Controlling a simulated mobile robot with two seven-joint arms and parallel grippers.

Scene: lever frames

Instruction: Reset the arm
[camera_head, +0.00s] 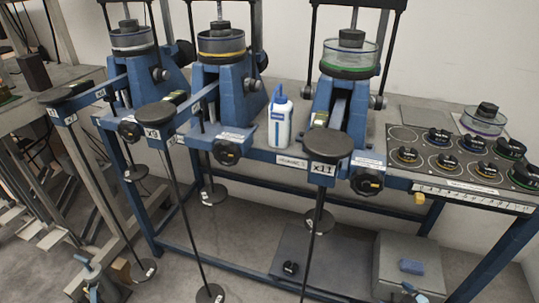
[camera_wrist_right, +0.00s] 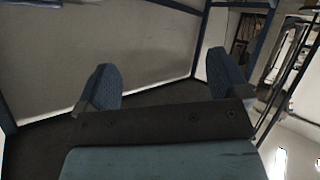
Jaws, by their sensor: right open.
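Three blue lever frames stand in a row on the bench in the head view: the left one (camera_head: 165,80), the middle one (camera_head: 222,95) and the right one (camera_head: 330,105). Each has a lever arm coming forward to a dark round end; the right arm's end (camera_head: 325,144) is labelled x11, and the middle arm's end (camera_head: 154,115) also carries a label. Thin rods hang below the ends. My right gripper (camera_wrist_right: 164,82) is open and empty in the wrist view, its two blue fingers wide apart.
A white bottle (camera_head: 280,122) with a blue cap stands between the middle and right frames. A dark tray (camera_head: 432,170) of round weights is at the right. Round plates sit low on the rods. A grey box (camera_head: 405,250) with a blue block (camera_head: 412,267) stands below.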

